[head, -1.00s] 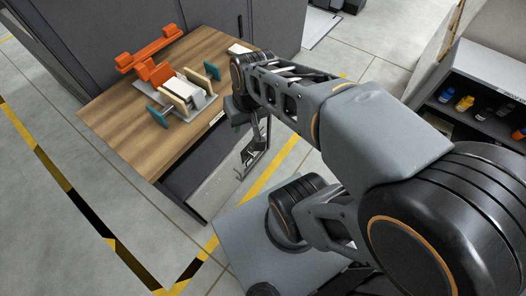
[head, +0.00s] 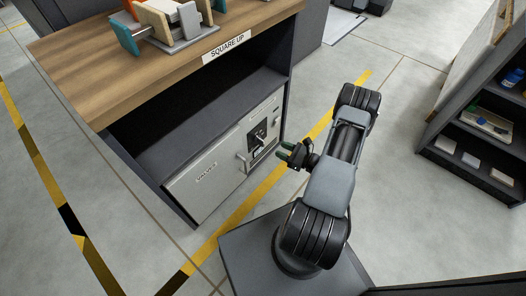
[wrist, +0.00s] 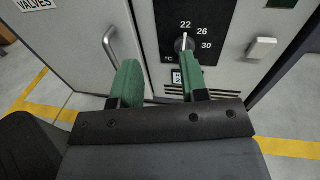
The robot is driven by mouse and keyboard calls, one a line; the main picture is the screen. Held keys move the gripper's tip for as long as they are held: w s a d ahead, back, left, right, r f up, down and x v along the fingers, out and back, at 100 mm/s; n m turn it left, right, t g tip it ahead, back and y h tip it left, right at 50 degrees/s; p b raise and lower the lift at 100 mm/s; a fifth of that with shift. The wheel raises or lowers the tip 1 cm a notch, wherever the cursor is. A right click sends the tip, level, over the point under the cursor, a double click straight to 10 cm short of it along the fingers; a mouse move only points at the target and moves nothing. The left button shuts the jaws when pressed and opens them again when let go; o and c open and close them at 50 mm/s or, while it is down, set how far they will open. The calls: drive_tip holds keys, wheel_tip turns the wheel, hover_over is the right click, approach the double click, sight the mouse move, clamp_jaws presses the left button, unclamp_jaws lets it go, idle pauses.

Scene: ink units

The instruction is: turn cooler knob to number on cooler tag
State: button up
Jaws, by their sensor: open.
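The cooler knob (wrist: 182,44) sits on a black dial panel (wrist: 205,22) marked 22, 26, 30 and °C in the wrist view. Its light pointer stands up toward 22. A small white cooler tag (wrist: 177,77) below the knob is mostly hidden by a finger, so its number cannot be read. My gripper (wrist: 160,68) is open with green fingers. Its right finger overlaps the lower knob in the picture; contact cannot be told. In the head view my gripper (head: 290,154) is just right of the cooler front (head: 262,132).
A door labelled VALVES (head: 207,178) with a vertical handle (wrist: 110,45) is left of the dial. A white block (wrist: 262,48) juts out right of it. The wooden bench top (head: 95,62) overhangs above. A shelf unit (head: 470,140) stands at right. Open floor lies between.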

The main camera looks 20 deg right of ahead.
sight(263, 141)
wheel_tip(263, 141, down, 6)
drive_tip(key=d+m+t+h+b, duration=0.1)
drive_tip(key=d+m+t+h, duration=0.1)
drive_tip(key=m+h, duration=0.1)
drive_tip(key=b+x, duration=0.1)
drive_tip(key=x, duration=0.3)
drive_tip(key=b+x, duration=0.1)
drive_tip(key=x, duration=0.3)
drive_tip(key=b+x, duration=0.2)
drive_tip(key=x, duration=0.2)
drive_tip(key=shift+w+a, duration=0.1)
drive_tip(key=shift+a, duration=0.3)
drive_tip(key=shift+c, duration=0.2)
clamp_jaws()
